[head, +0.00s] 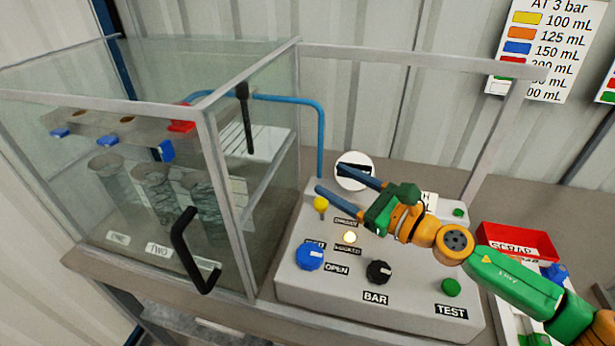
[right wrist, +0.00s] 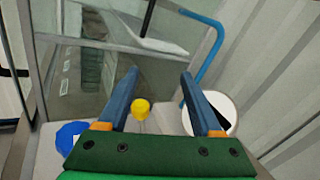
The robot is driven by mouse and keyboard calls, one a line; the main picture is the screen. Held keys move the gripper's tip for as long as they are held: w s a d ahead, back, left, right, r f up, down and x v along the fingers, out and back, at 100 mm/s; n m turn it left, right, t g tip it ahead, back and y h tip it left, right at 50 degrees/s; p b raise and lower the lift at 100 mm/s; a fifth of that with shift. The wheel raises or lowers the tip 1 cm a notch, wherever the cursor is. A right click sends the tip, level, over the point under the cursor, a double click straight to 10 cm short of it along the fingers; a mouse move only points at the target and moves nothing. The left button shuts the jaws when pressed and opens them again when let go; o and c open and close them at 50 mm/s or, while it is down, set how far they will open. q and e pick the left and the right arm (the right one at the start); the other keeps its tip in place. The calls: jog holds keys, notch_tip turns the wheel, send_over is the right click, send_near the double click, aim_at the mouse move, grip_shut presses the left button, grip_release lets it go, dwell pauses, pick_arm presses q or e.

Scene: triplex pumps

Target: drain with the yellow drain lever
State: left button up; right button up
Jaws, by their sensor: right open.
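The yellow drain lever (head: 321,204) stands upright on the grey control panel (head: 330,285), near its left back edge, with a round yellow knob on top. My right gripper (head: 340,180) is open, with blue fingers pointing left just above and behind the lever in the head view. In the right wrist view the yellow knob (right wrist: 141,108) shows between the two open fingers (right wrist: 160,75), nearer the left one. I cannot tell that either finger touches it. My left gripper is not in view.
A glass cabinet (head: 250,190) with a black handle (head: 190,250) stands left of the panel, holding several cylinders. A white gauge (head: 354,172), blue knob (head: 309,256), black BAR knob (head: 378,271) and green TEST button (head: 451,287) are nearby. A red scrap tray (head: 500,235) lies right.

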aim_at(326, 206)
jog(key=f+b, duration=0.1)
jog(key=f, duration=0.1)
jog(key=s+f+b, duration=0.1)
jog(key=f+b, duration=0.1)
jog(key=f, duration=0.1)
jog(key=f+b, duration=0.1)
jog(key=f, duration=0.1)
jog(key=shift+s+f, duration=0.25)
jog(key=shift+s, duration=0.05)
jog(key=shift+w+a+r+p, duration=0.4)
jog(key=shift+w+a, duration=0.1)
jog(key=shift+w, duration=0.2)
jog(key=x, duration=0.5)
jog(key=shift+w+d+f, duration=0.1)
jog(key=shift+f, duration=0.2)
jog(key=shift+w+a, duration=0.35)
jog(key=shift+a, duration=0.15)
grip_shut()
